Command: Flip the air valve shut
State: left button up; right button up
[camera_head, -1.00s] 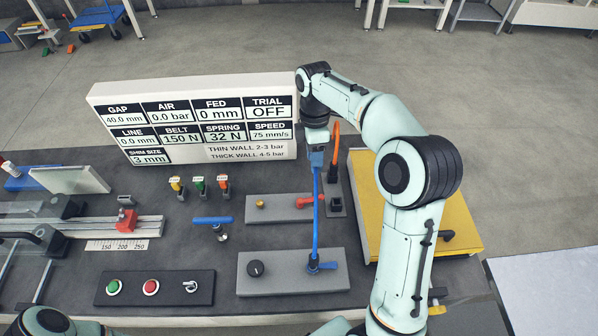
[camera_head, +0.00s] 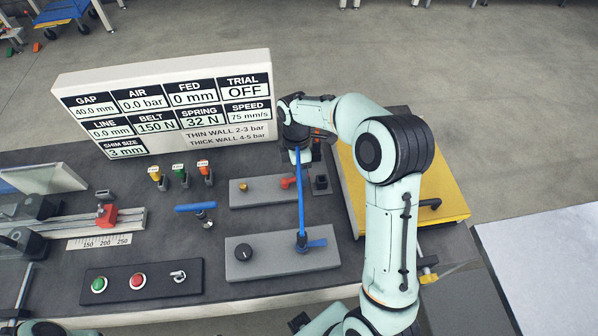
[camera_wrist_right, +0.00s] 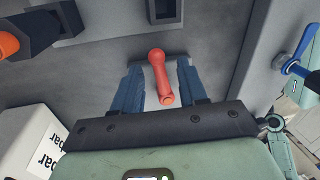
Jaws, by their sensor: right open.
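A red lever (camera_head: 288,183) stands at the right end of a small grey plate (camera_head: 262,195) that also bears a brass fitting (camera_head: 243,187). My right gripper (camera_wrist_right: 159,68) is open; in the right wrist view the red lever (camera_wrist_right: 160,78) appears between its two blue fingers, apart from both. How deep the lever reaches between them I cannot tell. In the head view my wrist hides most of this gripper. My left gripper is out of view.
A yellow panel (camera_head: 440,195) lies right.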

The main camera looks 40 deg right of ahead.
grip_shut()
jog(key=shift+s+a+m, duration=0.1)
jog(key=shift+s+m, duration=0.25)
jog(key=shift+m, duration=0.55)
grip_release()
